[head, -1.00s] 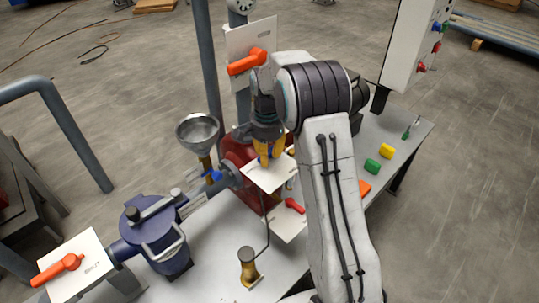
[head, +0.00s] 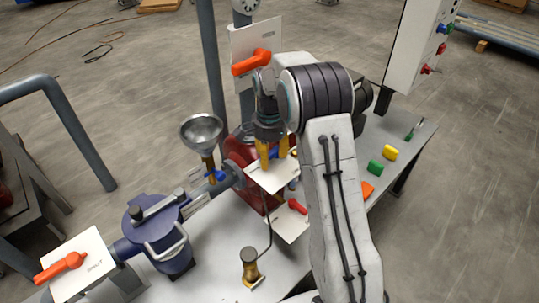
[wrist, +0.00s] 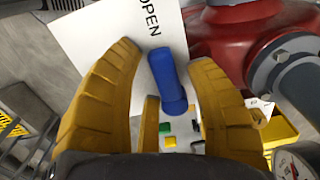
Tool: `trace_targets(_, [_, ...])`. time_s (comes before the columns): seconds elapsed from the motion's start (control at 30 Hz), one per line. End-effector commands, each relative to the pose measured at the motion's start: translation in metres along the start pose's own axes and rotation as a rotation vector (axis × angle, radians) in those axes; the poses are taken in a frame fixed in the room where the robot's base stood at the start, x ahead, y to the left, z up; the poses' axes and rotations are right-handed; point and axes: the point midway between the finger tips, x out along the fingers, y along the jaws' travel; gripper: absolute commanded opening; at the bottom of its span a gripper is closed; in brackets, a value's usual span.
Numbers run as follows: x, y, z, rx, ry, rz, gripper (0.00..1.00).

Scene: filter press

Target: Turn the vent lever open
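A blue lever (wrist: 167,80) lies over a white plate (wrist: 88,35) marked OPEN in the wrist view. I see no word "vent" on it. My gripper (head: 273,166) points down over the white plate (head: 272,181) in the head view, beside the red body. Its yellow fingers are open. In the wrist view the blue lever lies between the fingers of the gripper (wrist: 163,57), with a gap on both sides. In the head view the fingers mostly hide the lever.
Orange levers sit on the upper plate (head: 252,62) and the left plate (head: 62,267). A red lever (head: 298,206) is below my gripper. A funnel (head: 202,131) and a blue vessel (head: 155,232) stand to the left. Green (head: 375,167) and yellow (head: 390,153) pieces lie right.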

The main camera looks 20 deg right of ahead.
Motion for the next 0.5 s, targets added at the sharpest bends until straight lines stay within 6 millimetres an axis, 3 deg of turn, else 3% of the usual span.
trace_targets(0.33, [-0.002,-0.001,0.000,-0.001,0.002,-0.003,0.58])
trace_targets(0.5, [-0.013,-0.002,-0.001,-0.001,0.003,-0.006,0.58])
